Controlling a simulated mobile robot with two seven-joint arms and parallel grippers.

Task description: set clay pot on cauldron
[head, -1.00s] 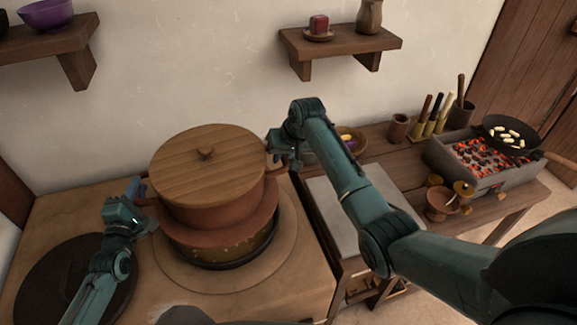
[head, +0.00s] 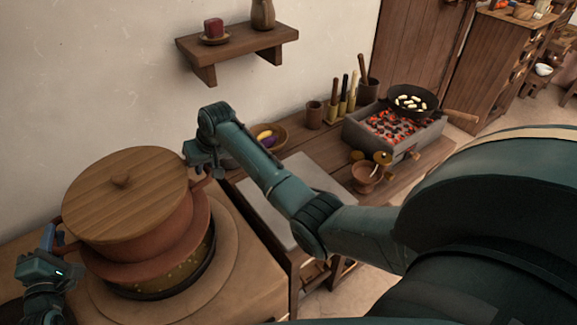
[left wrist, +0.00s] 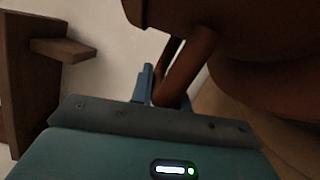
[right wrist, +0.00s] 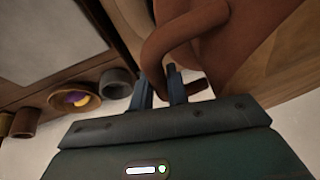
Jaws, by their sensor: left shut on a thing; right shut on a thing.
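The reddish-brown clay pot (head: 183,226) has a round wooden lid (head: 120,195) with a small knob. It is in the lower left of the head view, upright over the cauldron (head: 178,274), whose dark, dotted body shows below. A wide reddish flange lies between them; I cannot tell whether pot and cauldron touch. My left gripper (head: 52,238) is shut on the pot's left handle (left wrist: 180,75). My right gripper (head: 206,172) is shut on its right handle (right wrist: 185,40). The cauldron's far side is hidden.
The cauldron stands on a tan stove top (head: 238,245). To the right, a table (head: 318,150) holds a bowl (head: 265,138), cups, utensils and a glowing brazier (head: 395,130) with a pan (head: 412,102). A wall shelf (head: 240,45) is above.

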